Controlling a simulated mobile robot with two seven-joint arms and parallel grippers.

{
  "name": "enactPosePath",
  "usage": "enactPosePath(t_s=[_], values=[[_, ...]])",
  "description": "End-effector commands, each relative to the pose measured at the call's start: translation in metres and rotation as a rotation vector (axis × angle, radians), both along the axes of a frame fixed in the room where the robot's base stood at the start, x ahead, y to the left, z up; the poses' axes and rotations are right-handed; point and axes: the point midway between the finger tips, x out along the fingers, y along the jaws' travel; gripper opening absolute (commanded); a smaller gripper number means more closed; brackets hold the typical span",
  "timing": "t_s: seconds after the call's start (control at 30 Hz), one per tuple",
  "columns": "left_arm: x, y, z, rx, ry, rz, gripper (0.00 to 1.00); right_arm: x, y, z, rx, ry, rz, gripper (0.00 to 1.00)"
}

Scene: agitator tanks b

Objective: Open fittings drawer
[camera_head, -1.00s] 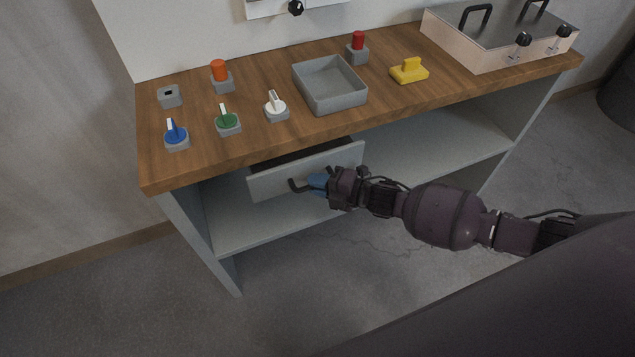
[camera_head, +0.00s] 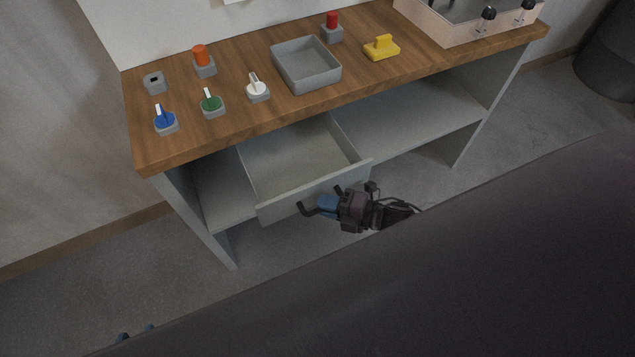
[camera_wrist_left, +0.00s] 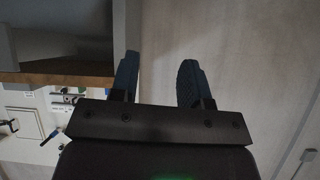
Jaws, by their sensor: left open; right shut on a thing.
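The fittings drawer (camera_head: 276,209) under the wooden worktop is pulled well out, and its grey inside looks empty. My right gripper (camera_head: 326,205) is shut on the dark bar handle (camera_head: 306,210) on the drawer's front. Its wrist hides part of the handle.
On the worktop (camera_head: 230,133) stand a grey tray (camera_head: 306,66), several coloured knobs and buttons, and a yellow handled block (camera_head: 381,48). A metal box (camera_head: 465,25) is at the back right. A lower shelf (camera_head: 425,120) is bare. A dark bin (camera_head: 607,70) stands at the right.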

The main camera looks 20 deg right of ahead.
Motion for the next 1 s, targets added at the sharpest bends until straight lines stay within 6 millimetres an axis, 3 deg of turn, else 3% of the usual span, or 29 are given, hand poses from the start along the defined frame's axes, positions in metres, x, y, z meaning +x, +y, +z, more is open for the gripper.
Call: enactPosePath(t_s=[0.1, 0.3, 0.77, 0.8, 0.93, 1.0], values=[[0.001, 0.001, 0.006, 0.001, -0.005, 0.001, 0.43, -0.020, -0.001, 0.003, 0.002, -0.002, -0.001, 0.00], [0.000, 0.001, 0.006, 0.001, 0.000, 0.002, 0.43, -0.039, -0.002, 0.001, -0.001, -0.002, -0.001, 0.00], [0.001, 0.000, 0.007, -0.004, -0.005, 0.006, 0.43, -0.044, -0.002, 0.000, -0.001, -0.002, 0.000, 0.00], [0.001, 0.000, 0.008, -0.004, -0.006, 0.006, 0.43, -0.044, -0.002, 0.000, -0.001, -0.002, 0.000, 0.19], [0.000, 0.000, 0.008, -0.004, -0.006, 0.006, 0.43, -0.044, -0.002, 0.000, -0.001, -0.002, 0.000, 0.39], [0.000, 0.000, 0.008, -0.004, -0.006, 0.006, 0.43, -0.044, -0.002, 0.000, -0.001, -0.002, 0.000, 0.40]])
